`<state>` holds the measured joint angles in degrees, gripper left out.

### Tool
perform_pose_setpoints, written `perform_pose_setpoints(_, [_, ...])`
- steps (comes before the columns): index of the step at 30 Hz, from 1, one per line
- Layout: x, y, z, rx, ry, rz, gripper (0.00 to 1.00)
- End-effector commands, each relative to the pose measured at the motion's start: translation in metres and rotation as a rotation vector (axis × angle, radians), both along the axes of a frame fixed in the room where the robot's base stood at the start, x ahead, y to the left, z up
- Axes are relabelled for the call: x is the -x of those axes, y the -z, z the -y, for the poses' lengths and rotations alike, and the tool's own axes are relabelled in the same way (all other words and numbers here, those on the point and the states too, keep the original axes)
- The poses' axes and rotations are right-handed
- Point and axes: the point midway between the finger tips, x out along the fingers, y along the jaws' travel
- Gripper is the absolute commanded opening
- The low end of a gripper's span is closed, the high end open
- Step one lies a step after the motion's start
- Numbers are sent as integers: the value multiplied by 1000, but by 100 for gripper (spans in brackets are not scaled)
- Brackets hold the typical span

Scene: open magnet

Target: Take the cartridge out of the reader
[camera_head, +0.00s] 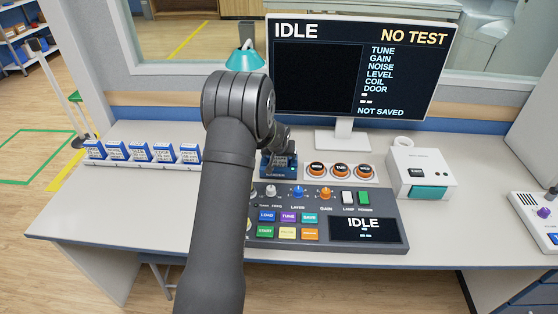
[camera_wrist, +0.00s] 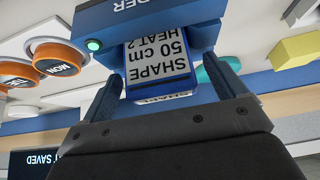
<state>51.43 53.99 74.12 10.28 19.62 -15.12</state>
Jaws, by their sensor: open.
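The cartridge (camera_wrist: 160,58) shows in the wrist view, upside down, with a white label reading "SHAPE 50 cm HEAT 2" and a blue body. It sits in the blue reader (camera_wrist: 100,18), which has a lit green lamp. My gripper (camera_wrist: 163,72) is open, with one finger on each side of the cartridge; gaps show between fingers and cartridge. In the head view the reader (camera_head: 269,168) stands behind the console, partly hidden by my arm. I cannot make out the cartridge clearly there.
A rack (camera_head: 140,158) with several blue cartridges stands at the left of the desk. The console (camera_head: 360,204) lies in front of the reader. Orange knobs (camera_head: 341,170) and a white box (camera_head: 420,172) stand to the right. The monitor (camera_head: 352,68) behind reads IDLE.

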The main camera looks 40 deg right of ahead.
Motion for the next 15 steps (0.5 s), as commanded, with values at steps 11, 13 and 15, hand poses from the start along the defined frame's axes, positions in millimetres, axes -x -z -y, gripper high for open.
perform_pose_setpoints(11, [-4,9,4,0,0,0,89])
perform_pose_setpoints(13, [-4,9,4,0,0,0,77])
perform_pose_setpoints(15, [-4,9,4,0,0,0,64])
